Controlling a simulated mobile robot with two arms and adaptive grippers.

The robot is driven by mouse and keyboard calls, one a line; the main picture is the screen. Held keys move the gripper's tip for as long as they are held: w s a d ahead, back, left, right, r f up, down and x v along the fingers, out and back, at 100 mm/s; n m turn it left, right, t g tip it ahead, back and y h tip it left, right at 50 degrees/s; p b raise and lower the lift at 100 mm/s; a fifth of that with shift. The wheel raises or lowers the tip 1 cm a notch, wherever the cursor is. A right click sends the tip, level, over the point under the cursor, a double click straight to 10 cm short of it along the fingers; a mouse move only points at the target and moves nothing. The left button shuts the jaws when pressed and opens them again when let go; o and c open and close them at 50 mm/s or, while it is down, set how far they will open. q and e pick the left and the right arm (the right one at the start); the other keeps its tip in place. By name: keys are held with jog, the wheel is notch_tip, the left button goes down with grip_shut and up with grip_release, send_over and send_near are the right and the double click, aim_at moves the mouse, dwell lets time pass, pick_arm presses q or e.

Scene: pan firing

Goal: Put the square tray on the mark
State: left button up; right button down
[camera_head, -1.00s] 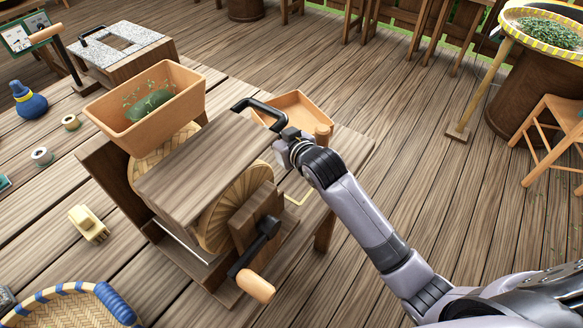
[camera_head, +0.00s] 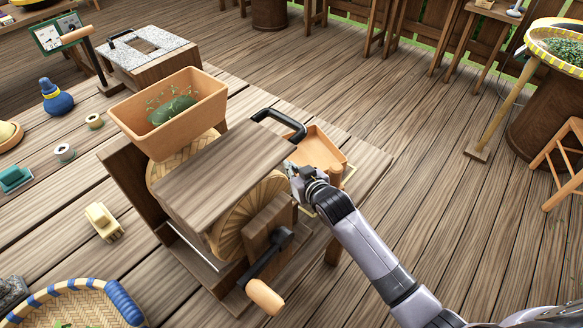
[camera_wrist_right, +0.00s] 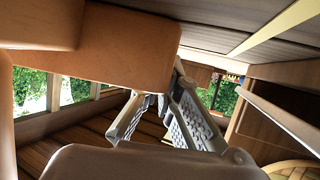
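The square tray (camera_head: 318,150) is shallow and orange-brown. In the head view it is behind the mill at the table's right end, with a round wooden knob (camera_head: 336,172) at its near right side. The mark is a thin yellow outline; its right corner (camera_head: 350,172) and lower corner show beside the tray and right wrist, and the rest is hidden. My right gripper (camera_head: 295,172) is at the tray's near left side. In the wrist view its fingers (camera_wrist_right: 158,110) reach an orange-brown block (camera_wrist_right: 130,45); whether they grip it is unclear. My left gripper is not visible.
The wooden mill (camera_head: 222,170), with its crank (camera_head: 265,297) and black handle (camera_head: 280,120), stands close left of my right gripper. A planter-like hopper (camera_head: 170,110) sits behind it. A stone-topped box (camera_head: 150,50) and small items stand farther left.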

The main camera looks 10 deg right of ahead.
jog(key=c, duration=1.8)
grip_release()
jog(key=shift+r, duration=0.15)
jog(key=v, duration=1.2)
